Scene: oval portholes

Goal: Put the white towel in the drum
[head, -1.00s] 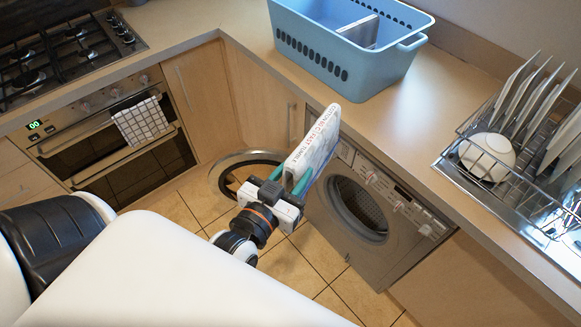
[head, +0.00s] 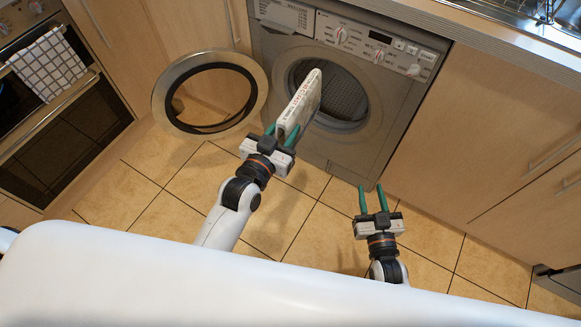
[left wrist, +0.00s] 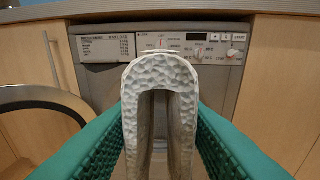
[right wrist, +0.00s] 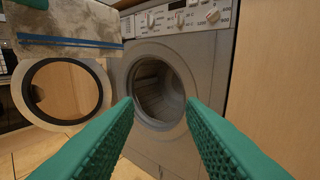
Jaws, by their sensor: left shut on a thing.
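The folded white towel (head: 301,103), with print on its side, stands up from my left gripper (head: 281,131), which is shut on its lower part. In the left wrist view the towel (left wrist: 160,75) is a bent loop between the green fingers and hides the drum. In the head view it overlaps the left side of the drum opening (head: 345,88); the gap between them is hard to tell. My right gripper (head: 372,189) is open and empty, low in front of the washer. The right wrist view shows the dark drum (right wrist: 158,88) beyond its fingers and the towel (right wrist: 70,52) at upper left.
The washer's round door (head: 172,88) hangs open to the left of the opening, close to my left gripper. The control panel (head: 372,45) and the worktop edge lie above. Cupboards (head: 490,130) stand to the right. The tiled floor (head: 300,200) is clear.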

